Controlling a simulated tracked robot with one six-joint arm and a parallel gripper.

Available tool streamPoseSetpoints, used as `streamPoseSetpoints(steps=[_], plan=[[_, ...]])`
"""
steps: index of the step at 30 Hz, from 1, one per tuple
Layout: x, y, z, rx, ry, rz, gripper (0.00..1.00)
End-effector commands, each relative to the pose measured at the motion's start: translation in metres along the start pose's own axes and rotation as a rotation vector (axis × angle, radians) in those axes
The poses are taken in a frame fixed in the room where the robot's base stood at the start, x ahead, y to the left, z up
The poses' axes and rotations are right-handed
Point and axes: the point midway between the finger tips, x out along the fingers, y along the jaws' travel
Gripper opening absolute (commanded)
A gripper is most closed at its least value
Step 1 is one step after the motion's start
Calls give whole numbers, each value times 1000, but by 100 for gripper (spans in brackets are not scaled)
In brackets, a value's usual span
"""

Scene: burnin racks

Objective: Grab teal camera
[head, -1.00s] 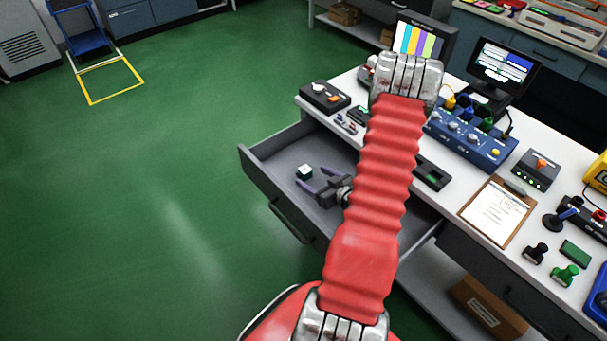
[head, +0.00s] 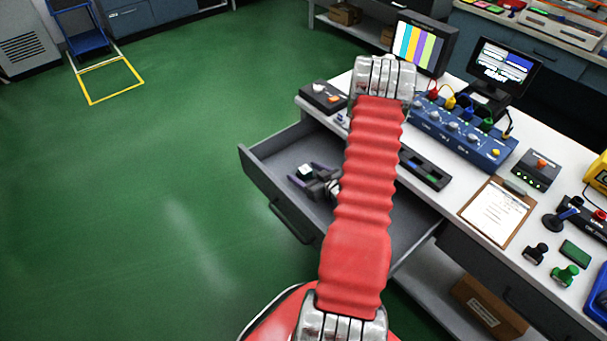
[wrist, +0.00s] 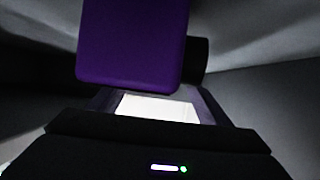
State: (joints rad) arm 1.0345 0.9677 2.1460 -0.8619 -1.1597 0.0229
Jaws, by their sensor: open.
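The small teal camera (head: 305,170), with a pale top and a dark green-teal side, lies in the open grey drawer. My gripper (head: 304,174) is low in the drawer with its jaws open. Its two purple-grey fingers lie on either side of the camera, and I cannot tell whether they touch it. In the wrist view, a bright white face (wrist: 157,107) shows between the dark fingers, and it looks like the camera's. A large purple block (wrist: 130,40) fills the upper middle of that view and hides what lies behind.
The open drawer (head: 258,180) has raised walls around my gripper. The white bench (head: 455,190) above it carries a blue instrument box (head: 460,130), a clipboard (head: 497,210), stamps and two screens.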

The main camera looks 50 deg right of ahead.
Motion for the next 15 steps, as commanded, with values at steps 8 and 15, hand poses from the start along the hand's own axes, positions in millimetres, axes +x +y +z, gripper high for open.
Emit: streamPoseSetpoints(steps=[8, 15], plan=[[0, 0, 0, 0, 0, 0, 68], [0, 0, 0, 0, 0, 0, 52]])
